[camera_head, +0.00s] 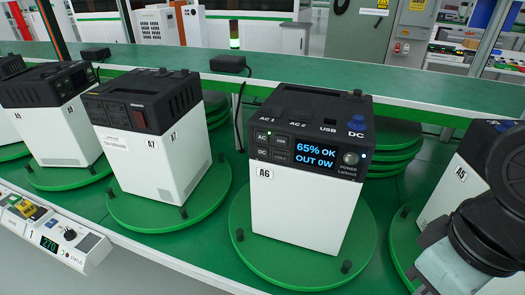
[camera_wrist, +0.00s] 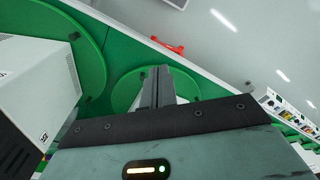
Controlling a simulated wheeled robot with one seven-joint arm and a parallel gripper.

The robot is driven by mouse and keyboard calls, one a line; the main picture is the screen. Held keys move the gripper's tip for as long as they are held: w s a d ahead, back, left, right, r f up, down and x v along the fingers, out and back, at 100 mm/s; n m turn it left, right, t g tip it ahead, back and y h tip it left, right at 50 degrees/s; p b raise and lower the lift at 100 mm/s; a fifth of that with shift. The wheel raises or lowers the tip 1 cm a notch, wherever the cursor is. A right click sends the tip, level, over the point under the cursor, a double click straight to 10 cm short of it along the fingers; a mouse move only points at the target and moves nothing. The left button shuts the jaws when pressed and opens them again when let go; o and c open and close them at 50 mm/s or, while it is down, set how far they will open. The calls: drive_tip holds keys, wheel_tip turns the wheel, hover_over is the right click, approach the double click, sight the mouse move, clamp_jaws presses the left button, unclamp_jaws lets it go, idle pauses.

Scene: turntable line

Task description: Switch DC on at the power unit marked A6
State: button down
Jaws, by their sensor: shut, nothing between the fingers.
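The power unit marked A6 (camera_head: 300,215) stands upright on a round green turntable plate (camera_head: 245,262) in the middle of the head view. It has a white body and a black top. Its screen (camera_head: 315,155) reads "65% OK OUT 0W". Left of the screen is a small button group, with the DC button (camera_head: 262,153) below the AC button (camera_head: 262,136). A small green light shows by the AC button; I see none lit by DC. A round power knob (camera_head: 350,158) is at the right. My gripper (camera_wrist: 158,75) is shut and empty in the wrist view, apart from any unit.
Unit A7 (camera_head: 145,165) stands to the left and unit A5 (camera_head: 440,190) to the right, partly behind my arm. A green shelf (camera_head: 300,80) with black adapters runs behind. A control strip (camera_head: 50,235) lies at the front left. A white unit (camera_wrist: 35,75) shows in the wrist view.

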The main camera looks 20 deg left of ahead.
sight(262, 152)
idle(0.4)
drive_tip(key=w+a+m+t+y+p, duration=0.3)
drive_tip(key=w+a+t+y+p, duration=0.1)
drive_tip(key=a, duration=0.9)
drive_tip(key=w+a+f+m+t+y+p, duration=0.1)
drive_tip(key=w+a+m+t+y+p, duration=0.3)
drive_tip(key=a, duration=1)
drive_tip(key=w+t+y, duration=0.2)
drive_tip(key=w+t, duration=0.1)
drive_tip(key=t, duration=0.1)
drive_tip(key=shift+a, duration=0.2)
drive_tip(key=shift+w, duration=0.1)
drive_tip(key=w, duration=0.8)
drive_tip(key=shift+w+d+p, duration=0.3)
drive_tip(key=shift+w+d, duration=0.05)
drive_tip(key=shift+w, duration=0.1)
drive_tip(key=shift+w+b, duration=0.3)
drive_tip(key=shift+b, duration=0.05)
